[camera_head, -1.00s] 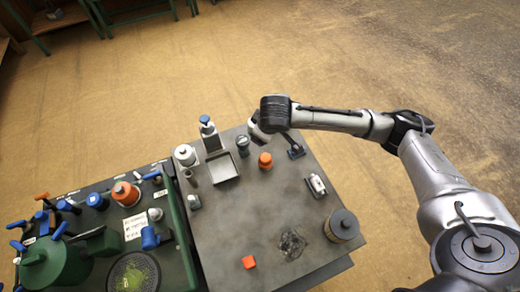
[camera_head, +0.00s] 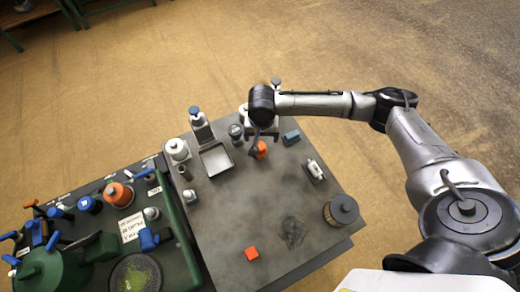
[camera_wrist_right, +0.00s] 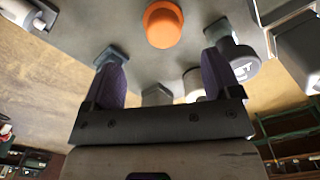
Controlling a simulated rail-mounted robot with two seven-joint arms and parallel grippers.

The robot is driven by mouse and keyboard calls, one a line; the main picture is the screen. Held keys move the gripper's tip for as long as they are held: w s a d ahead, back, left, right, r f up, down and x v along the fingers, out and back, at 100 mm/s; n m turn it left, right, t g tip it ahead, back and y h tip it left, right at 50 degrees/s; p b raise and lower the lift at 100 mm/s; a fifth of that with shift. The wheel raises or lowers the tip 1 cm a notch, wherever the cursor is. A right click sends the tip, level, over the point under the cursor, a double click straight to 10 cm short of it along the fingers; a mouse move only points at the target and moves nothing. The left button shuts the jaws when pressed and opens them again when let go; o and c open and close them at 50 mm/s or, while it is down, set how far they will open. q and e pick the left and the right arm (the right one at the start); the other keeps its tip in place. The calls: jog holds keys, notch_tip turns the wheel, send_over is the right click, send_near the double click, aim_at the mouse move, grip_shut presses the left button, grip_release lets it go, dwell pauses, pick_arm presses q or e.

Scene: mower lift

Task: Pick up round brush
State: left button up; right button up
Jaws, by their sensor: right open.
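I cannot tell for certain which item is the round brush. An orange round-topped piece (camera_head: 262,149) stands near the table's far edge, and it also shows in the right wrist view (camera_wrist_right: 163,24). My right gripper (camera_head: 264,142) is above the far edge of the table and partly covers this piece. In the right wrist view my right gripper (camera_wrist_right: 162,78) is open, with nothing between its dark fingers. The orange piece lies beyond the fingertips there. My left gripper is not in view.
A metal tray (camera_head: 216,159), a blue-capped bottle (camera_head: 198,117) and a dark grey round-topped item (camera_head: 236,131) stand left of the gripper. A small blue block (camera_head: 291,137) is to its right. A dark canister (camera_head: 341,209) stands at the right edge.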

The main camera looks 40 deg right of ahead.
aim_at(260, 146)
notch_tip(260, 146, down, 5)
jog(key=shift+r+b, duration=0.15)
jog(key=shift+b, duration=0.2)
jog(key=shift+a+f, duration=0.1)
jog(key=shift+f, duration=0.5)
notch_tip(260, 146, down, 4)
jog(key=shift+a+f+b, duration=0.1)
jog(key=shift+a+b, duration=0.05)
jog(key=shift+b, duration=0.65)
jog(key=c, duration=1.1)
